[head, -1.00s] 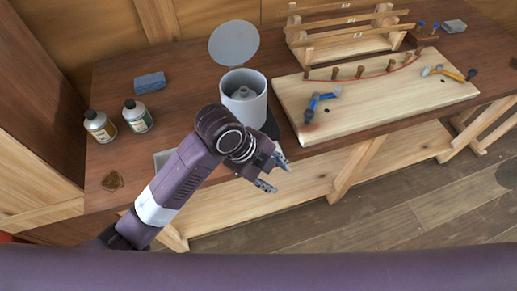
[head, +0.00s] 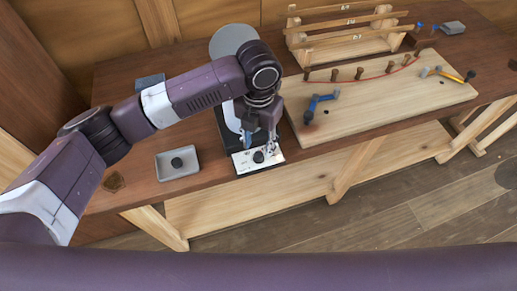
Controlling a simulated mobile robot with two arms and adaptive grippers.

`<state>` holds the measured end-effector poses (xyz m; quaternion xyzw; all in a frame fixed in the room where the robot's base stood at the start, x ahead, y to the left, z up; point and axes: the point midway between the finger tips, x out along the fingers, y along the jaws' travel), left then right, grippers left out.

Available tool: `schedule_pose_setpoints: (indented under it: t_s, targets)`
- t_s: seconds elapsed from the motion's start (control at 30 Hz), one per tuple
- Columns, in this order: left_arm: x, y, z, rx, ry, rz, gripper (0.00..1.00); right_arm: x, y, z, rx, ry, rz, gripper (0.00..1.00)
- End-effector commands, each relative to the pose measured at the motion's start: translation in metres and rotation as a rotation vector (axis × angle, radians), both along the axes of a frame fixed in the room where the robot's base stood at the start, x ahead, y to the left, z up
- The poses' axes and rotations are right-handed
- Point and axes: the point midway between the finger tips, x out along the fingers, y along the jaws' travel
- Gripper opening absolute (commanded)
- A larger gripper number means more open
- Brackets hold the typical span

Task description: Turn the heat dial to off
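The heat dial (head: 258,157) is a small black knob on a white front panel (head: 242,166) at the near edge of the bench. The panel belongs to a dark-based unit with a pale cylindrical pot, now mostly hidden behind my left arm. My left gripper (head: 259,145) points down just above the dial, its two fingers apart, one to each side of it. I cannot tell whether a finger touches the dial, and its pointer marking is too small to read. My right gripper is not in view.
A grey tray (head: 163,171) with a black round item stands left of the panel. A pale board (head: 385,100) with clamps and pegs lies to the right, with a wooden rack (head: 345,46) behind. A blue block (head: 150,83) lies at the back left.

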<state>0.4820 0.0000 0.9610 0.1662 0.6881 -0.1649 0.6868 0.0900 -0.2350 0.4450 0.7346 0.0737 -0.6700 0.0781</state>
Motion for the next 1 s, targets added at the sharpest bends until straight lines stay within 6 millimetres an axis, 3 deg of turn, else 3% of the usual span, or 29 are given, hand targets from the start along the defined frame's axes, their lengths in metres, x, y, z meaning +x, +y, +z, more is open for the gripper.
schedule_pose_setpoints:
  t_s: [0.3, 0.6, 0.93, 1.0]
  targets:
    - [0.000, 0.000, -0.037, 0.000, -0.001, 0.002, 0.38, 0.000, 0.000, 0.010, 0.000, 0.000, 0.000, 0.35]
    - [0.000, 0.000, -0.040, -0.002, -0.001, 0.001, 0.38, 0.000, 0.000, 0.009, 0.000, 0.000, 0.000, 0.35]
    - [0.000, 0.000, -0.040, -0.001, -0.003, 0.001, 0.01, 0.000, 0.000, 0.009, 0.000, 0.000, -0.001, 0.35]
    - [0.000, 0.000, -0.040, -0.001, -0.003, 0.001, 0.00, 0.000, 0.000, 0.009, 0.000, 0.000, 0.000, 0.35]
